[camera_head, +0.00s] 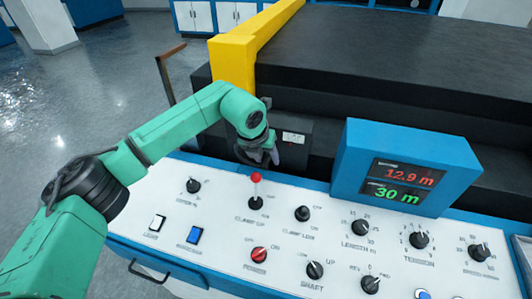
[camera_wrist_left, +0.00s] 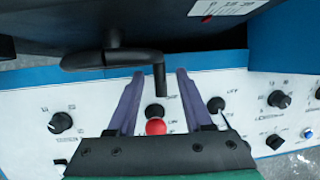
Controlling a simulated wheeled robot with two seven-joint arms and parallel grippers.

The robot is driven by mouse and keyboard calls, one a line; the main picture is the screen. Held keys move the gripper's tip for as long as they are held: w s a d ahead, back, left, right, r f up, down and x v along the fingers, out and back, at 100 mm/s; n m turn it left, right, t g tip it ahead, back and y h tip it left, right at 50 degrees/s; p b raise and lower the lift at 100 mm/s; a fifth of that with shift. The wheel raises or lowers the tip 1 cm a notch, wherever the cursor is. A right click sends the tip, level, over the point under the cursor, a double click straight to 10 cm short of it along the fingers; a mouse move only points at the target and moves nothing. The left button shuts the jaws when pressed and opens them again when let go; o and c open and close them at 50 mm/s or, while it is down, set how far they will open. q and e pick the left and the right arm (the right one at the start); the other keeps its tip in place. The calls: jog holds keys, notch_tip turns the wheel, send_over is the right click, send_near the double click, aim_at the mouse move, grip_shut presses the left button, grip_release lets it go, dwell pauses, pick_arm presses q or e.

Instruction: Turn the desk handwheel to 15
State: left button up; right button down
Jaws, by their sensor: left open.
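A black crank handle (camera_wrist_left: 108,58), which looks like the handwheel, is on the front of a dark box in the left wrist view. Its bent end (camera_wrist_left: 160,78) points down toward the white desk panel (camera_wrist_left: 240,85). My left gripper (camera_wrist_left: 159,72) is open, with one purple-grey finger on each side of that end; I cannot tell whether either touches it. In the head view the left gripper (camera_head: 260,155) is by the dark box (camera_head: 291,155) behind the panel and hides most of the crank. No scale for the crank is readable. My right gripper is not in view.
A red-balled lever (camera_head: 256,179) stands just in front of the gripper. Several black knobs and a red knob (camera_head: 259,254) are on the panel. A blue display (camera_head: 405,175) reads 12.9 m in red and 30 m in green. A yellow post (camera_head: 233,62) rises behind.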

pick_arm(q)
grip_shut()
jog(key=shift+f, duration=0.1)
jog(key=shift+d+f+y+b, duration=0.15)
jog(key=shift+f+y+b, duration=0.35)
jog(key=shift+b, duration=0.5)
notch_tip(320, 180, down, 3)
jog(key=y+b, duration=0.3)
jog(key=b, duration=0.1)
jog(key=m+t+y+b, duration=0.1)
jog(key=y+b, duration=0.1)
jog(key=b, duration=0.1)
jog(key=shift+m+t+y+b, duration=0.3)
jog(key=shift+y+b, duration=0.1)
jog(key=f+y+b, duration=0.1)
jog(key=y+b, duration=0.1)
jog(key=b, duration=0.1)
jog(key=a+m+t+y+b, duration=0.1)
jog(key=y+b, duration=0.1)
jog(key=b, duration=0.1)
jog(key=f+t+y+b, duration=0.1)
jog(key=y+b, duration=0.1)
jog(key=b, duration=0.1)
jog(key=shift+w+a+f+m+y, duration=0.2)
jog(key=shift+a+f+m+y, duration=0.1)
jog(key=shift+a+m+y, duration=0.1)
jog(key=shift+a+m+t+y+b, duration=0.35)
jog(key=shift+t+y+b, duration=0.25)
jog(key=shift+b, duration=0.55)
